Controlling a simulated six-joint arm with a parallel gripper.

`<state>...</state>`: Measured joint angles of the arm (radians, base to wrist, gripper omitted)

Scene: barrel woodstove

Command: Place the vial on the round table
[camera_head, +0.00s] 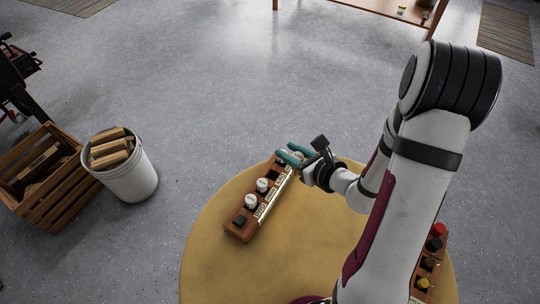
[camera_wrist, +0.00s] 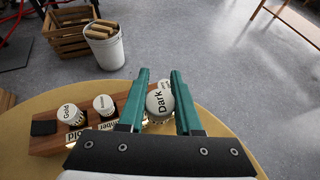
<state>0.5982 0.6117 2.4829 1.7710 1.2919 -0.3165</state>
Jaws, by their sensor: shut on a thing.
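My gripper (camera_head: 290,156) has teal fingers and is at the far end of a wooden vial rack (camera_head: 240,228) on the yellow round table (camera_head: 210,215). In the wrist view, the fingers (camera_wrist: 158,92) are closed around a white-capped vial marked "Dark" (camera_wrist: 158,104). The fingers hide much of this vial in the head view, and I cannot tell whether its base is clear of the rack. Two other white-capped vials, "Gold" (camera_wrist: 70,115) and one beside it (camera_wrist: 104,104), stand in the rack, which has a black square at its near end.
A second wooden rack (camera_head: 417,290) with red, black and yellow caps stands at the table's right, partly behind my arm. On the floor at left are a white bucket of split wood (camera_head: 133,183) and a wooden crate (camera_head: 60,205).

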